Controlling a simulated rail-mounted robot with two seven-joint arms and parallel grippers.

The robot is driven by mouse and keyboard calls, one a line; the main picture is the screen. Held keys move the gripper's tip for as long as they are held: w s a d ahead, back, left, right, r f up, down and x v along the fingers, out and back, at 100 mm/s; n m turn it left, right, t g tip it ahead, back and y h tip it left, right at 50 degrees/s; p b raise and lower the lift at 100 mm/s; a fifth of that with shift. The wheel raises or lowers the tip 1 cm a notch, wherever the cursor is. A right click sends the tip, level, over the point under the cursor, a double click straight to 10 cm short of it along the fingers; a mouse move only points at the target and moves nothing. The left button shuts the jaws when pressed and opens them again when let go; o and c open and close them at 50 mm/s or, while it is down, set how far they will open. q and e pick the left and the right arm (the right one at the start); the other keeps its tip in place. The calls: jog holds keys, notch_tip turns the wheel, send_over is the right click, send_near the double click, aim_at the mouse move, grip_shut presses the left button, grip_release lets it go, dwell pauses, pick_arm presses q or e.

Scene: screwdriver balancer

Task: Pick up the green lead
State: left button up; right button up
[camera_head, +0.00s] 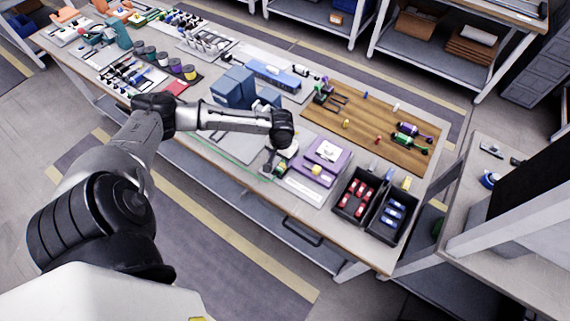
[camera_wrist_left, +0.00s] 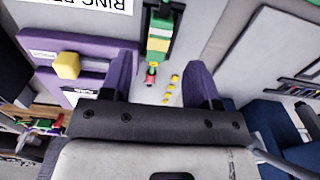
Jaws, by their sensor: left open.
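A thin green line, which looks like the green lead (camera_head: 228,162), lies along the front edge of the workbench, left of my left gripper (camera_head: 280,160). My left gripper points down over the bench, left of a purple fixture (camera_head: 327,157). In the left wrist view its two fingers (camera_wrist_left: 160,82) are apart, with nothing held between them. A green and yellow piece with a red tip (camera_wrist_left: 158,45) lies in a dark holder beyond the fingertips. I cannot tell whether it belongs to the lead. My right gripper is not in view.
The purple fixture with a yellow knob (camera_wrist_left: 66,65) stands close beside the gripper. Black bins with red parts (camera_head: 355,195) and blue parts (camera_head: 393,215) are to the right. Blue boxes (camera_head: 233,88) stand behind the forearm. A wooden board (camera_head: 365,120) carries small tools.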

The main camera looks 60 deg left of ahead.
aim_at(282, 166)
pick_arm(q)
jog(key=shift+s+d+f+b, duration=0.15)
jog(key=shift+f+b, duration=0.35)
jog(key=shift+f, duration=2.2)
jog(key=shift+c, duration=0.2)
jog(key=c, duration=0.9)
